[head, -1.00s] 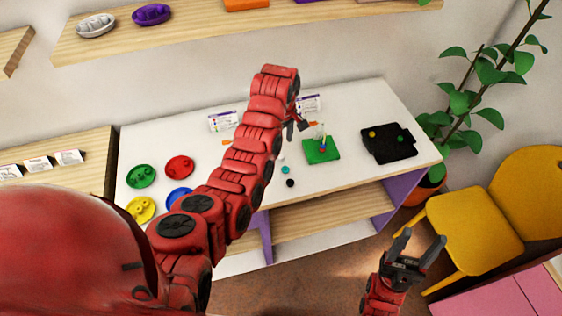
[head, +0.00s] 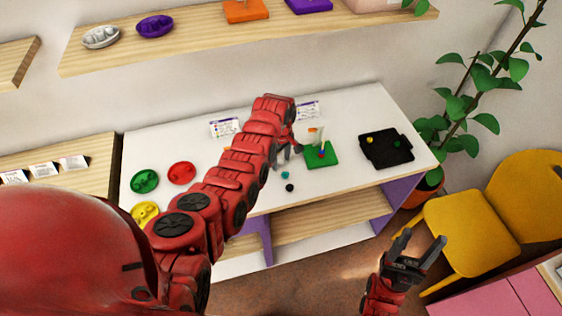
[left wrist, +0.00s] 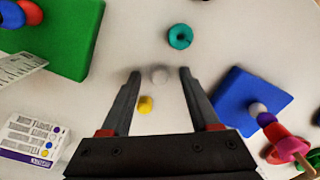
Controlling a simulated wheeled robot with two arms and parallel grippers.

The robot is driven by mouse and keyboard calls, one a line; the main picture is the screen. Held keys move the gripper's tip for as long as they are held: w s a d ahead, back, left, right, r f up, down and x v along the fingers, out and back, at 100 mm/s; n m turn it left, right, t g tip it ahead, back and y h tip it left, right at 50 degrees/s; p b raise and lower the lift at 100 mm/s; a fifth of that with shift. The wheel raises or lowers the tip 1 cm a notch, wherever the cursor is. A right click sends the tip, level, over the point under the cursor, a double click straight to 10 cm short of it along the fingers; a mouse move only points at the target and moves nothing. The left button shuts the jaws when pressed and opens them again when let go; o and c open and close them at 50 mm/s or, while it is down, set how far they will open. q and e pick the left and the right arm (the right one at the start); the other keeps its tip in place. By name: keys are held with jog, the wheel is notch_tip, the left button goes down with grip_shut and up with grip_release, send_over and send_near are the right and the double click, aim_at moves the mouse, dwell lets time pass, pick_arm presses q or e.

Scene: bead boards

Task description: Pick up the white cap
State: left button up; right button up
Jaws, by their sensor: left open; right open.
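The white cap (left wrist: 160,75) is a small pale round piece on the white table; in the left wrist view it lies between my left fingertips, with a gap on each side. My left gripper (left wrist: 160,73) is open and points down at the table. In the head view my left gripper (head: 284,158) is low over the table, just left of the green board (head: 322,162), and the white cap cannot be made out there. My right gripper (head: 424,238) is open and empty, away from the table at the lower right.
A yellow bead (left wrist: 145,105) lies close to the white cap, between the fingers. A teal ring (left wrist: 180,36) lies beyond the fingertips. A blue board (left wrist: 232,92) with stacked beads is to the right. A black bead (head: 290,188) lies near the table's front edge, and a black tray (head: 380,152) stands right.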

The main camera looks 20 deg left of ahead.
pick_arm(q)
jog(key=shift+c, duration=0.4)
grip_shut()
jog(key=shift+w+r, duration=0.1)
